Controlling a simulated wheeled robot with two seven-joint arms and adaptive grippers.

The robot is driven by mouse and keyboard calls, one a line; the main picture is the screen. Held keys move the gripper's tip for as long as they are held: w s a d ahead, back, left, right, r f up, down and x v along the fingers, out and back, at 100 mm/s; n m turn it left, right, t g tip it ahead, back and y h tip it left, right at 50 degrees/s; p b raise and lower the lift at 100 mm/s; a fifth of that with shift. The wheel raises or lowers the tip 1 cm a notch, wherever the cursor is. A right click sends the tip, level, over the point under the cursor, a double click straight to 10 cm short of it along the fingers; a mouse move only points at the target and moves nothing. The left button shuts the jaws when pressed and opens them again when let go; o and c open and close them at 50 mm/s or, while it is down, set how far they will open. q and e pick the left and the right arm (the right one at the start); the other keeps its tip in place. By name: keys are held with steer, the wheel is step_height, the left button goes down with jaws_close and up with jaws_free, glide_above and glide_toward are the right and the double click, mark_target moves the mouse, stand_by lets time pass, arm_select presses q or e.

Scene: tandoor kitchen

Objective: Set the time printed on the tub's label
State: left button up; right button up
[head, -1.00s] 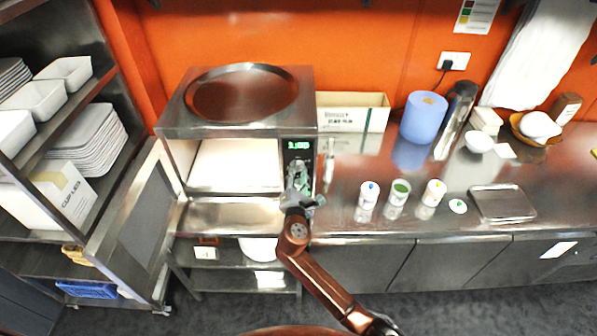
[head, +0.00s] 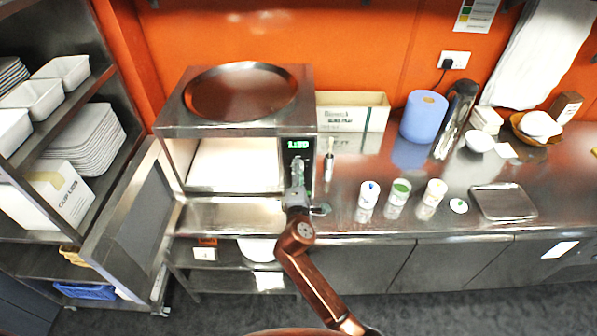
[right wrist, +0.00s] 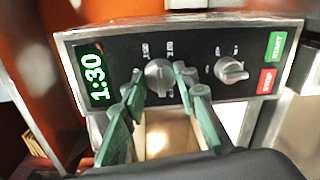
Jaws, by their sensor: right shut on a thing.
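The oven (head: 225,205) stands on the counter with its door (head: 140,215) swung open to the left. Its control panel (right wrist: 120,60) has a green display (right wrist: 96,78) reading 1:30. My right gripper (head: 298,175) is at the panel. In the right wrist view its green fingers (right wrist: 181,90) are closed about the knob (right wrist: 159,74) nearer the display. A second knob (right wrist: 230,70) is free. Three small tubs stand on the counter: one with a blue mark (head: 368,197), one green-topped (head: 398,195), one yellowish (head: 434,193). Their print is too small to read. My left gripper is out of view.
Green (right wrist: 277,45) and red (right wrist: 267,82) buttons sit at the panel's far end. A green-marked disc (head: 458,206) and a metal tray (head: 503,203) lie right of the tubs. A blue roll (head: 424,116) stands behind them. Shelves of dishes (head: 85,140) stand at left.

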stand_by(0.4)
steer(key=o, duration=1.2)
steer(key=shift+c, duration=0.2)
steer(key=shift+s, duration=0.15)
steer(key=s, duration=1.1)
steer(key=shift+s+r, duration=0.35)
steer(key=shift+r, duration=0.05)
